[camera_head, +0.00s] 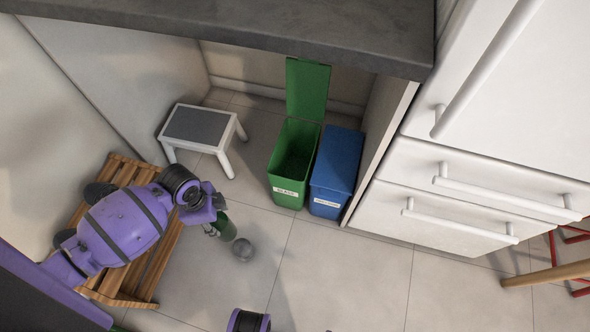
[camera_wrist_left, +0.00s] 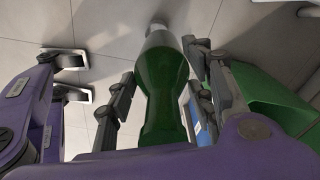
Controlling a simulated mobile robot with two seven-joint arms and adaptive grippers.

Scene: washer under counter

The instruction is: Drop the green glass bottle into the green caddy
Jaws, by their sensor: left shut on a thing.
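The green glass bottle (camera_head: 226,229) is held in my left gripper (camera_head: 214,226), above the floor and left of the caddy. In the left wrist view the bottle (camera_wrist_left: 162,88) lies between the two fingers (camera_wrist_left: 160,95), which close on its sides. The green caddy (camera_head: 286,200) stands on the floor under the counter with its lid (camera_head: 307,90) raised and its top open. It has a white label on the front. A green box wall, seemingly the caddy (camera_wrist_left: 262,105), shows at the right in the left wrist view.
A closed blue bin (camera_head: 335,165) stands against the caddy's right side. A grey-topped white step stool (camera_head: 195,127) stands to its left. A wooden slatted rack (camera_head: 150,270) lies beneath my left arm. White drawers (camera_head: 440,215) are at right.

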